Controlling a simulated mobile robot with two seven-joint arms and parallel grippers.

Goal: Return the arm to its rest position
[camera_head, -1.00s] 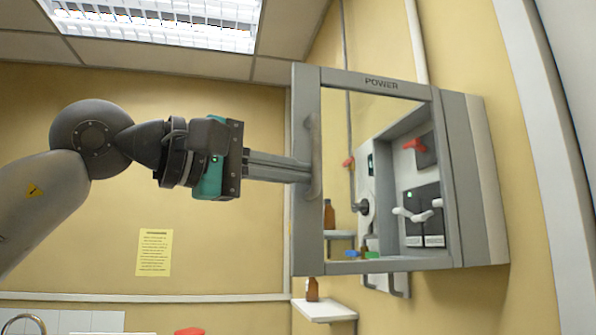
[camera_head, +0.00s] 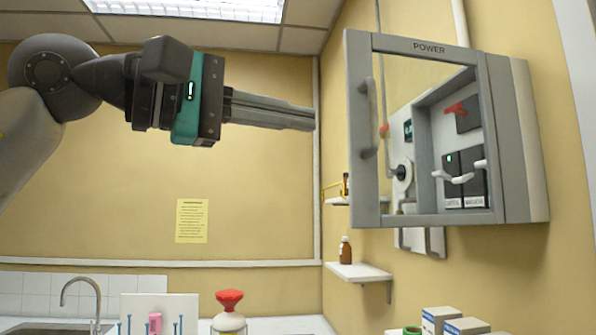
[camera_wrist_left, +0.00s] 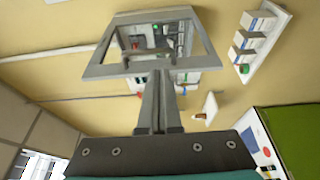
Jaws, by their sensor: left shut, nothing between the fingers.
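My left gripper (camera_head: 312,117) reaches in from the left in the head view, level, with its fingers closed together and nothing between them. Its fingers also show in the left wrist view (camera_wrist_left: 158,75). The fingertips are apart from the grey power cabinet (camera_head: 519,140), to the left of its door handle (camera_head: 368,118). The right gripper is not in view.
A small shelf (camera_head: 357,272) with a brown bottle (camera_head: 345,250) is below the cabinet. The wall area around the arm is clear.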

